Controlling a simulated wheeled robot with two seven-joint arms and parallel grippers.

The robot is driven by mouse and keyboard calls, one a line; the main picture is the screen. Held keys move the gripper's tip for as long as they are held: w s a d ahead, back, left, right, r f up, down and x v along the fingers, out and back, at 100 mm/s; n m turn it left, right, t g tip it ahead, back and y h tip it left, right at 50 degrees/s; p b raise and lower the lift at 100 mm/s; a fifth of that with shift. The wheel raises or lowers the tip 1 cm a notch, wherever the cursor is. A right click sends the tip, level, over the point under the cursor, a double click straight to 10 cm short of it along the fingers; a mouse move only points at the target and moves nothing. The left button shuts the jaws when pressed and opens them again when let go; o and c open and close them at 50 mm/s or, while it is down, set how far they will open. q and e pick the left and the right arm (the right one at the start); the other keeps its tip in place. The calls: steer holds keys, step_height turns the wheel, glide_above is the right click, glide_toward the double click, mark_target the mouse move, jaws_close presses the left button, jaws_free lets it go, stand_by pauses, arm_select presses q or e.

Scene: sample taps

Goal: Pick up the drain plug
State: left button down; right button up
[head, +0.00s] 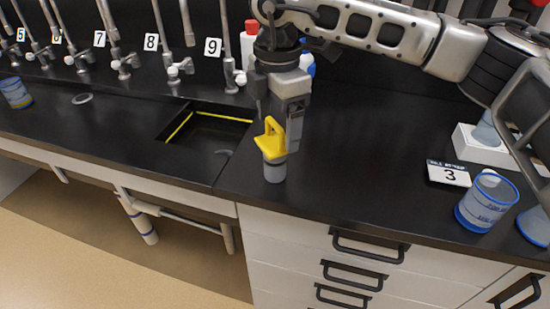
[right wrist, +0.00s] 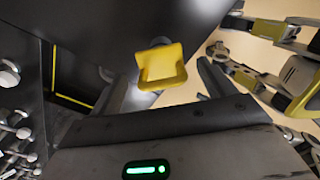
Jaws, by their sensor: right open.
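The drain plug has a yellow grip (head: 268,139) on top of a grey body (head: 274,170). It stands upright on the black counter near the front edge, right of the sink. My right gripper (head: 283,120) points down over it, with its fingers apart near the yellow grip. In the right wrist view the yellow grip (right wrist: 162,68) lies between the two open fingers, with gaps showing on both sides. The grey body is mostly hidden there. My left gripper is not in the head view.
The sink (head: 205,135), with yellow marking along its inside, opens left of the plug. Numbered taps line the back. Behind my gripper stand a red-capped bottle (head: 249,40) and a blue one (head: 308,65).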

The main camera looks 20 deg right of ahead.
mark_target(275, 142)
steer(key=shift+s+a+f+p, duration=0.15)
steer(key=shift+f+p, duration=0.5)
steer(key=shift+f, duration=2.05)
steer(key=c, duration=1.2)
steer(key=shift+c, duration=0.7)
steer(key=shift+a+r, duration=0.1)
steer(key=shift+r, duration=0.1)
